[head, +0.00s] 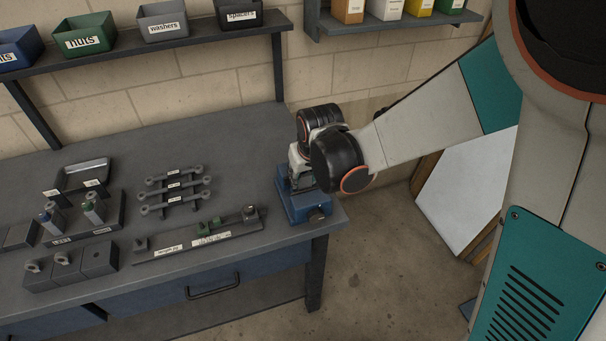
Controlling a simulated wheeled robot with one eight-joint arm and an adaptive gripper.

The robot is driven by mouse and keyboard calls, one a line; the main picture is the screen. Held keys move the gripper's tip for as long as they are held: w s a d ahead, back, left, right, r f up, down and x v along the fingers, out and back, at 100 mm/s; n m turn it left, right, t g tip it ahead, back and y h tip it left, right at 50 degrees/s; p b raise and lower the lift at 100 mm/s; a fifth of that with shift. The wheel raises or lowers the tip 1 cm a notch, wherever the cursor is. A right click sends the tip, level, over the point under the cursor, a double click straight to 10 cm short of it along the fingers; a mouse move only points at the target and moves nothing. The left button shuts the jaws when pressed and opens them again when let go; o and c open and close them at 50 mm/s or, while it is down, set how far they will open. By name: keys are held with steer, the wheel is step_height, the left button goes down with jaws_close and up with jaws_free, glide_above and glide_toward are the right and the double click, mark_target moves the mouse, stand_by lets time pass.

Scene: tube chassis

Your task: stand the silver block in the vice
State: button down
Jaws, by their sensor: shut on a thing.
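The blue vice (302,212) is fixed at the right end of the grey workbench, near its front corner. My gripper (303,182) points down just above the vice, right over its jaws. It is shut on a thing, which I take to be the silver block. The block itself is mostly hidden by my gripper and wrist, so I cannot tell how upright it is or whether it touches the vice jaws.
A long labelled fixture (197,238) lies left of the vice, with a rack of rods (174,190) behind it. Grey blocks (70,266) and a tray (84,176) stand further left. Bins (83,36) line the shelf above. The bench behind the rods is clear.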

steer(key=shift+r+p, duration=0.95)
steer(key=shift+r, duration=0.45)
steer(key=shift+f+b, duration=0.35)
steer(key=shift+b, duration=0.15)
steer(key=shift+f+b, duration=0.3)
steer(key=shift+f, duration=0.05)
steer(key=shift+f+b, duration=0.65)
steer(key=shift+f, duration=0.15)
steer(key=shift+r, duration=0.25)
steer(key=shift+r+p, duration=1.1)
steer(key=shift+r, duration=0.15)
stand_by(0.6)
steer(key=shift+f+b, duration=0.25)
steer(key=shift+b, duration=0.15)
